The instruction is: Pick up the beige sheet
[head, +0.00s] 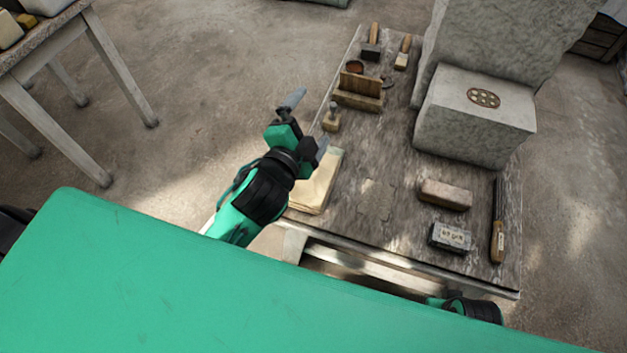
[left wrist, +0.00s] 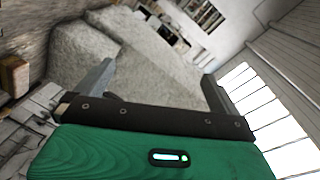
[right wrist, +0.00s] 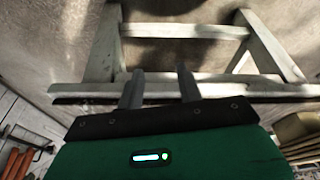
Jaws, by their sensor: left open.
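The beige sheet (head: 318,185) lies flat at the left front corner of the worktable, on or as part of a thin beige stack. My left forearm and gripper cover part of its left side. My left gripper (head: 307,124) is open and empty, above and just left of the sheet's far end. The left wrist view shows its two fingers (left wrist: 155,82) wide apart, facing grey stone blocks. My right gripper is low by the table's front edge, mostly hidden in the head view. In the right wrist view its fingers (right wrist: 160,88) stand apart with nothing between them.
The worktable (head: 375,225) holds a large stone block (head: 470,125), a brick (head: 445,194), a small labelled box (head: 450,237), a long-handled tool (head: 498,235), a wooden holder (head: 358,92) and brushes at the back. Another table (head: 40,60) stands at far left.

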